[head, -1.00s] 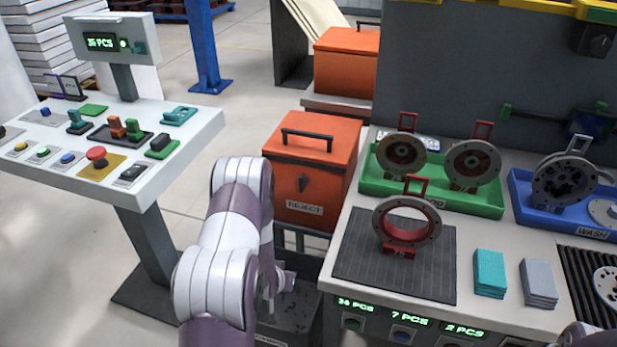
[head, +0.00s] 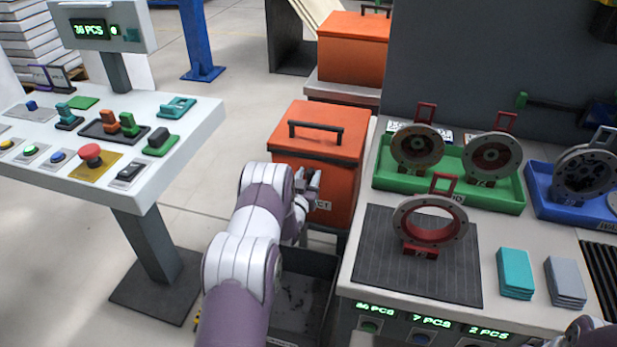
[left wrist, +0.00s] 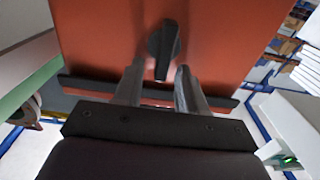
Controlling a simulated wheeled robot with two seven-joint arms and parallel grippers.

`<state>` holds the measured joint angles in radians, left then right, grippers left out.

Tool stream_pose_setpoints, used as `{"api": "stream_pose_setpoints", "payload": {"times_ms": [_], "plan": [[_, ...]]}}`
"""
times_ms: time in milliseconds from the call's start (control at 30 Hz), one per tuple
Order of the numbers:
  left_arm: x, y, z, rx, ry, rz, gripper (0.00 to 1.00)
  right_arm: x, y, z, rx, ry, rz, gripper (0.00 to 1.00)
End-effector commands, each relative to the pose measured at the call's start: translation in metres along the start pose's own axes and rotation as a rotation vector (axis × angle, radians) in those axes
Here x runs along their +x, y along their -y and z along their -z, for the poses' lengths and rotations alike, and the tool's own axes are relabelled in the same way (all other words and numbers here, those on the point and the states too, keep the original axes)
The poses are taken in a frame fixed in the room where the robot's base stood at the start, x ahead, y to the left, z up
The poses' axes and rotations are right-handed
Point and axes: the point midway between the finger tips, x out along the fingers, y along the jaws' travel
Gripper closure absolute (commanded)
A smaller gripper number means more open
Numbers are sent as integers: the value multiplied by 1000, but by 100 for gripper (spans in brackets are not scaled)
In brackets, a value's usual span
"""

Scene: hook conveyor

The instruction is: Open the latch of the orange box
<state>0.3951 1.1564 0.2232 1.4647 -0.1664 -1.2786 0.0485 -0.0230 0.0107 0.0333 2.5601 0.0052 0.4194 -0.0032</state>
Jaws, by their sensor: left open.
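The orange box (head: 325,130) labelled REJECT stands left of the workbench, its lid closed and a black handle on top. Its dark latch (left wrist: 163,48) shows on the orange front face in the left wrist view, pointing toward my fingers. In the head view my arm hides the latch. My left gripper (left wrist: 154,88) is open, with its two fingers apart and the latch's tip between or just beyond them; I cannot tell if they touch it. In the head view the left gripper (head: 308,190) is close to the box's front. My right gripper is not in view.
A second orange box (head: 352,48) stands behind. To the right is the workbench with a dark mat (head: 415,275), a red ring part (head: 432,222) and a green tray (head: 508,195). A control console (head: 170,160) stands left. A dark open bin (head: 300,300) is below my arm.

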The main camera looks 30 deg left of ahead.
Motion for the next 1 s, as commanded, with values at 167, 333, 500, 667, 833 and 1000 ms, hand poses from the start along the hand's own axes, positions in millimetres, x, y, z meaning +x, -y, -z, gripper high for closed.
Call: {"api": "stream_pose_setpoints", "payload": {"times_ms": [167,333,500,667,833,1000], "plan": [[5,0,0,0,1,0,60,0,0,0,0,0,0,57],[5,0,0,0,1,0,73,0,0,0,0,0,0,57],[5,0,0,0,1,0,100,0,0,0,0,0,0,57],[4,0,-1,5,2,0,100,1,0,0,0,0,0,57],[5,-1,-1,46,1,0,100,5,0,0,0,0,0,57],[5,-3,-3,144,1,0,100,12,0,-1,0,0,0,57]]}}
